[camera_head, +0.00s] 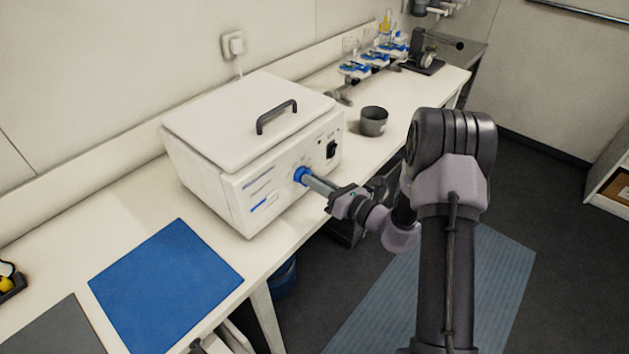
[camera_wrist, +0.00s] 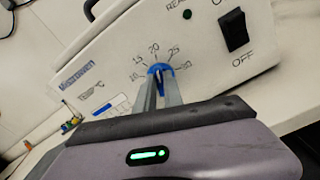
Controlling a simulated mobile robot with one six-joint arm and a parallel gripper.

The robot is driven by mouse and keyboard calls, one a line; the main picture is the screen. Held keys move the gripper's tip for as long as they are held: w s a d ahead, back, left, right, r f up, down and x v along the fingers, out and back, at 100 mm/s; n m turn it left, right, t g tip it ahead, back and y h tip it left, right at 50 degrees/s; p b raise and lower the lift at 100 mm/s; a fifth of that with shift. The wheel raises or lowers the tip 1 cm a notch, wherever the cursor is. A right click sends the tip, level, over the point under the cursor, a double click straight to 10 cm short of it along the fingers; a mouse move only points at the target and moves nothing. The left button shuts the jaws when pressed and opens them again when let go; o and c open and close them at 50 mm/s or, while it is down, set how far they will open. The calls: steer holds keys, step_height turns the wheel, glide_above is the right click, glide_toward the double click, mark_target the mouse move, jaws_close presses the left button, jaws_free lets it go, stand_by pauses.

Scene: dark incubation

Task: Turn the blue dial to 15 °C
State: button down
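The blue dial (camera_head: 299,175) is on the front panel of a white lidded box (camera_head: 215,190). In the wrist view the dial (camera_wrist: 160,68) sits under a printed scale running 10, 15, 20, 25, 30. My gripper (camera_head: 308,179) reaches the dial from the front. Its two fingertips (camera_wrist: 159,80) stand one on each side of the dial's middle ridge and look closed on it. The fingers hide the lower part of the dial. I cannot read clearly which number the dial points to.
A black power switch (camera_wrist: 234,30) is right of the dial. The box has a dark lid handle (camera_head: 277,116). A grey cup (camera_head: 373,121) stands on the bench right of the box.

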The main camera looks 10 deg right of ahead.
steer(key=shift+f+n+b, duration=0.1)
steer(key=shift+n+b, duration=0.2)
steer(key=shift+b, duration=0.05)
steer(key=shift+s+a+n+b, duration=0.1)
steer(key=shift+n+b, duration=3.1)
steer(key=shift+n, duration=0.3)
steer(key=c, duration=1.5)
jaws_free()
steer(key=shift+o, duration=0.2)
